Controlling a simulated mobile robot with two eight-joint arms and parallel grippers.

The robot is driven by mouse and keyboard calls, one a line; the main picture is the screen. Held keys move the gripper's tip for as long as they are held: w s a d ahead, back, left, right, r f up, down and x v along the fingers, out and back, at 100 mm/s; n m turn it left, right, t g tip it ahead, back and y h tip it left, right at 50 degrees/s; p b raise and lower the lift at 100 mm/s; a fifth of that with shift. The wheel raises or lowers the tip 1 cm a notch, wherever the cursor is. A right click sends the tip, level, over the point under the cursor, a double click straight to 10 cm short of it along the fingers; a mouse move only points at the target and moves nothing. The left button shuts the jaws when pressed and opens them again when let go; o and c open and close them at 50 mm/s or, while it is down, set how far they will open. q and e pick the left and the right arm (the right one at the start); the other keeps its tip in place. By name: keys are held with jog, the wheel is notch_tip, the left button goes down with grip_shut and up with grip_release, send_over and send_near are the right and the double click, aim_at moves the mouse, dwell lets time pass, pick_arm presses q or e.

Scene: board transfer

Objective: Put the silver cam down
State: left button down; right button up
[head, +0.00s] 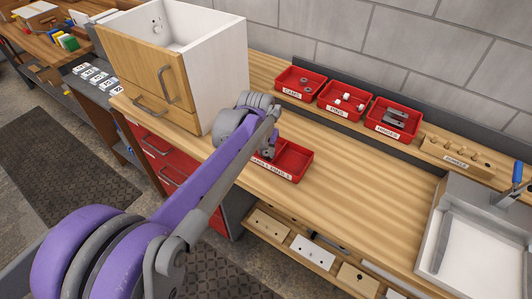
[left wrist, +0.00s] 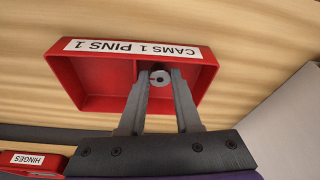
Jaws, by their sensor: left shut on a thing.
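The silver cam (left wrist: 160,78) is a small round disc with a dark centre, between the fingertips of my left gripper (left wrist: 161,76) in the left wrist view. The gripper is shut on it. It is over the CAMS compartment of a red two-part tray (left wrist: 95,102) labelled CAMS 1 PINS 1, near the divider. I cannot tell whether the cam touches the tray floor. In the head view the tray (head: 296,163) stands on the wooden bench, and my left gripper (head: 268,153) covers its left part and hides the cam. My right gripper is not in view.
Red bins of cams (head: 302,84), pins (head: 345,100) and hinges (head: 393,118) line the bench back, beside a dowel block (head: 457,157). A white cabinet (head: 215,80) stands left of my arm. A metal-edged white tray (head: 475,245) is at right. Bench between is clear.

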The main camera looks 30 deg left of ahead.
pick_arm(q)
jog(key=shift+f, duration=0.45)
jog(key=shift+f, duration=0.1)
jog(key=c, duration=0.6)
grip_release()
jog(key=shift+r, duration=0.35)
jog(key=p+v, duration=0.1)
jog(key=v, duration=1.1)
jog(key=s+d+f+t, duration=0.1)
jog(key=s+d+f, duration=0.4)
jog(key=s+f, duration=0.2)
jog(key=s+d+f+m+t, duration=0.1)
jog(key=s+d+f, duration=0.4)
jog(key=s, duration=0.6)
notch_tip(320, 180, down, 3)
jog(key=shift+s+r+m, duration=0.1)
jog(key=shift+s+m, duration=0.15)
jog(key=shift+m, duration=0.05)
